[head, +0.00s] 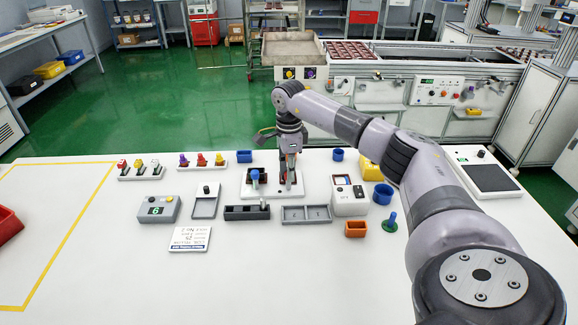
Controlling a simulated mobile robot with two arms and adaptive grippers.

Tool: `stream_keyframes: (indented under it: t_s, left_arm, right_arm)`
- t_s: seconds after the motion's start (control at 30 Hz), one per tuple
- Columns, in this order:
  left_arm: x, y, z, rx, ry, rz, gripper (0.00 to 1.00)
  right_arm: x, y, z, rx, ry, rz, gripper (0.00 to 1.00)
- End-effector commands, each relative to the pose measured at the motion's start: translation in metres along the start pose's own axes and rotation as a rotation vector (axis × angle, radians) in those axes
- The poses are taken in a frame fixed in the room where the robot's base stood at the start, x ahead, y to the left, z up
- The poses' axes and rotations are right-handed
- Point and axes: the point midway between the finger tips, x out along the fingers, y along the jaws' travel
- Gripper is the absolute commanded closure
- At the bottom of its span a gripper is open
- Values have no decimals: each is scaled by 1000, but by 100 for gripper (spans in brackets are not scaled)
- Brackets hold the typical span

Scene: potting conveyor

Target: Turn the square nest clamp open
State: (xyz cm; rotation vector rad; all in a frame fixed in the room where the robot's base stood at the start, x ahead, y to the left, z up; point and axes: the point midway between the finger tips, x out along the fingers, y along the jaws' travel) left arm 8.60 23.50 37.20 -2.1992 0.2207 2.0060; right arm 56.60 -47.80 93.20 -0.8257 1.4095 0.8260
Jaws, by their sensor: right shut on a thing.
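A white fixture plate (246,193) stands near the back middle of the table. It carries a blue-topped clamp knob (255,175) on its left side. My right gripper (290,175) points straight down over the plate's right side, beside the blue knob. It is shut on a clamp handle there, with a little red showing at the fingers. The gripper hides most of that handle and the nest under it. I cannot tell from here which nest is square or how far its clamp is turned. My left gripper is not in view.
A dark block (240,213) and grey tray (307,215) lie in front. A white device (349,205) stands right.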

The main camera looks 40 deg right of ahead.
Motion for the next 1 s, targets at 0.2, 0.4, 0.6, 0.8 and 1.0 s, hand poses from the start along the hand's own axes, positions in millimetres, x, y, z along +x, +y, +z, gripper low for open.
stream_keyframes:
  t_s: [0.2,0.4,0.6,0.8,1.0]
  left_arm:
    - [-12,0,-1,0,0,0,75]
    - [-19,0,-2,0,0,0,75]
    - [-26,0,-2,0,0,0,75]
    - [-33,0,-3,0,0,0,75]
    - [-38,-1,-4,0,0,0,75]
  right_arm:
    - [-3,0,1,205,-2,-1,100]
    - [-2,0,1,395,-2,0,100]
    - [-2,0,1,584,-3,-1,100]
    - [-2,0,1,765,-3,-1,100]
    - [-2,0,2,916,-4,-2,100]
